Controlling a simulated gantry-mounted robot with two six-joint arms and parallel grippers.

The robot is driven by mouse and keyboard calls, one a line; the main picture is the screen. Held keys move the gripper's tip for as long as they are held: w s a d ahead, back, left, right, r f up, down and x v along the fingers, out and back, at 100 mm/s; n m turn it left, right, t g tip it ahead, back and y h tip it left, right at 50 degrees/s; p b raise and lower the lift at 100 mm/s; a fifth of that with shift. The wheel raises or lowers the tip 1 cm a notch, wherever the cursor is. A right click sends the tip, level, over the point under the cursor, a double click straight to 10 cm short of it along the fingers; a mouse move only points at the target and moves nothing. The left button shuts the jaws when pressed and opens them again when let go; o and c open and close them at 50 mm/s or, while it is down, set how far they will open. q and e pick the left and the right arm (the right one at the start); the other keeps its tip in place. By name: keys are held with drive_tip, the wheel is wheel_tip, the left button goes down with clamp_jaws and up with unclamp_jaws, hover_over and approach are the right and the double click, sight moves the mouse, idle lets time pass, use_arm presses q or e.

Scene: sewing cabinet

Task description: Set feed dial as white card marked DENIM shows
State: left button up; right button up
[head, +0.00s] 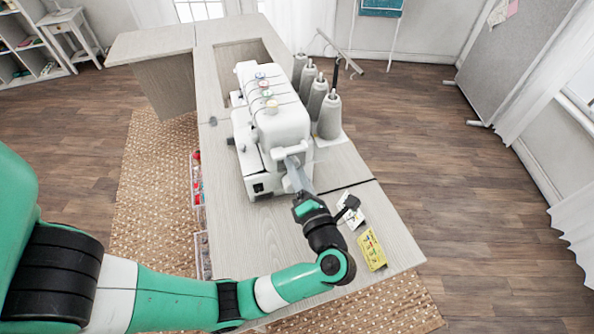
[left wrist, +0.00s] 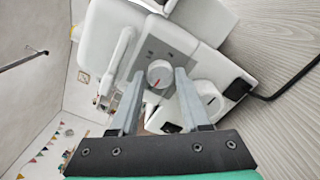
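The white sewing machine (head: 275,130) stands on the cabinet table. In the left wrist view a round white dial with a red mark (left wrist: 159,73) sits on its grey side panel. A second, larger white dial (left wrist: 208,98) is lower right of it. My left gripper (head: 296,172) is at the machine's near right end. Its two fingers (left wrist: 160,76) are apart, one on each side of the red-marked dial; I cannot tell whether they touch it. A white card (head: 343,203) lies on the table, partly covered; its writing is not legible. My right gripper is not visible.
Several grey thread cones (head: 318,98) stand behind the machine. A yellow card (head: 371,250) lies near the table's right edge. A black cable (left wrist: 270,97) runs from the machine in the left wrist view. The table front (head: 250,235) is clear.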

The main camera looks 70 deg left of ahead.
use_arm(q)
drive_tip(key=o, duration=0.3)
drive_tip(key=d, duration=0.4)
drive_tip(key=d+p, duration=0.1)
drive_tip(key=d, duration=0.6)
drive_tip(key=shift+s+d+p, duration=0.25)
drive_tip(key=shift+d+p, duration=0.05)
drive_tip(key=shift+d, duration=0.05)
